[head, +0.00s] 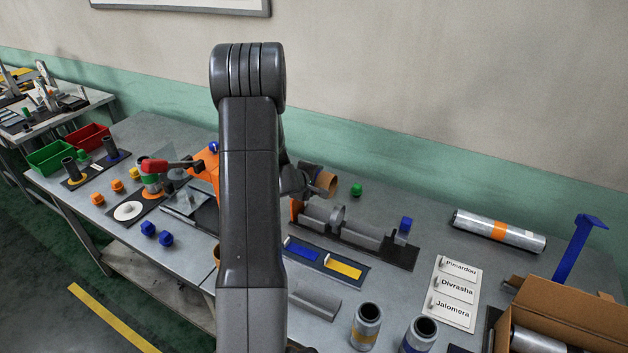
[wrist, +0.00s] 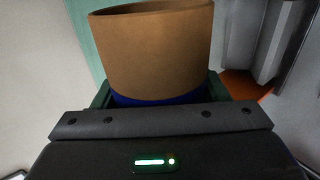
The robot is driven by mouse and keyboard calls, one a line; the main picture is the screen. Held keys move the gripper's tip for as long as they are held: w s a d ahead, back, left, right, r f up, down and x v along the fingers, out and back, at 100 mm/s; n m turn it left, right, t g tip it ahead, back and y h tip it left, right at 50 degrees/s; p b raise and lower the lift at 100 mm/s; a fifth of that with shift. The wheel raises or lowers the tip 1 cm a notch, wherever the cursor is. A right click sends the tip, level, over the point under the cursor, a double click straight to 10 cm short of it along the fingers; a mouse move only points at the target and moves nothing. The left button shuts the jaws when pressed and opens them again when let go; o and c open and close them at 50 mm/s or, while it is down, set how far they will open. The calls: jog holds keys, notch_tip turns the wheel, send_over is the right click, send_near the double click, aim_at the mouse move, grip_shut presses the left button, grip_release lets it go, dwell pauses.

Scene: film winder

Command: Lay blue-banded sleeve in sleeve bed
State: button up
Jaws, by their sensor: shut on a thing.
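My gripper (wrist: 158,98) is shut on a brown sleeve (wrist: 150,50) with a blue band (wrist: 150,100) near the jaws. The sleeve's open end faces away from the palm. In the head view the brown sleeve (head: 327,182) shows just right of my arm, raised over the back of the bench. My fingers are mostly hidden behind the wrist there. Below and to the right is a dark-based fixture with a grey trough (head: 362,234). Another grey trough-like piece (head: 316,301) lies nearer the front. I cannot tell which one is the sleeve bed.
Blue and yellow strips (head: 343,267) lie on a dark plate in front of the fixture. Two banded metal cylinders (head: 366,325) (head: 420,335) stand at the front. A name board (head: 455,292), an orange-banded roll (head: 499,231) and an open carton (head: 575,312) are right. A red-handled device (head: 165,166) is left.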

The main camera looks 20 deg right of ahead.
notch_tip(320, 180, down, 8)
jog(key=b, duration=0.3)
jog(key=shift+r+b, duration=0.15)
jog(key=shift+b, duration=0.15)
jog(key=shift+p, duration=0.6)
jog(key=shift+f, duration=0.3)
